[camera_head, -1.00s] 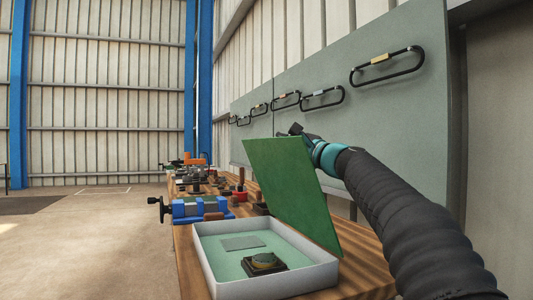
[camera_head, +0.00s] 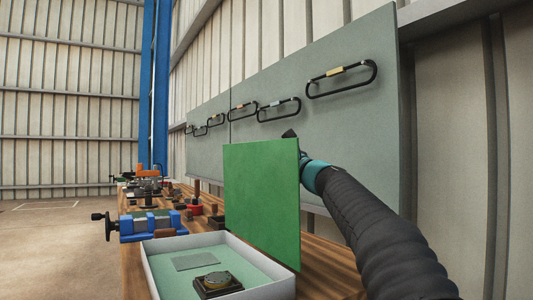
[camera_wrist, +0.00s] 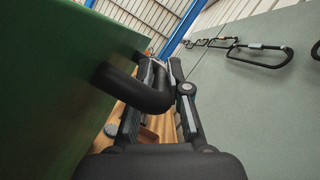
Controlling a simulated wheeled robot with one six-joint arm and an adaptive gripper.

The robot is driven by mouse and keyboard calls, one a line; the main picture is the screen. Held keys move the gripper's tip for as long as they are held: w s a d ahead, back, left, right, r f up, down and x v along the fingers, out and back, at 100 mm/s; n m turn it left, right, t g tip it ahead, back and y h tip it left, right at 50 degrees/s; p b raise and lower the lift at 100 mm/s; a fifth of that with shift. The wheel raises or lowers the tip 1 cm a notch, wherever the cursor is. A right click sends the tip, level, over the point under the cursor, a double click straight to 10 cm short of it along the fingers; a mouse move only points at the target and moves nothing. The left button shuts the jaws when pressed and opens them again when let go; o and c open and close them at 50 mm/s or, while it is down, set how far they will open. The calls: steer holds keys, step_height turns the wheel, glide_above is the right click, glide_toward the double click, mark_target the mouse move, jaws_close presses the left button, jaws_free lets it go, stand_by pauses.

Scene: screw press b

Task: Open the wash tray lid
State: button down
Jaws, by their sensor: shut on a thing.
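The wash tray (camera_head: 153,272) is a shallow white box with a pale green inside on the wooden bench. Its green lid (camera_head: 262,195) stands open, close to upright, along the tray's right side. In the wrist view the lid (camera_wrist: 50,75) fills the left, with a thick black bent handle (camera_wrist: 148,97) on it. My gripper (camera_wrist: 162,78) is shut on this handle, its fingers on either side of the bar. In the head view my gripper is mostly hidden behind the lid's upper right edge.
A blue vise (camera_head: 148,224) and several tools stand farther along the bench. A grey-green panel (camera_head: 340,130) with black looped handles stands close behind my arm.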

steer(key=c, duration=1.1)
jaws_free()
steer(key=shift+c, duration=0.2)
steer(key=v, duration=1.2)
steer(key=shift+f, duration=0.15)
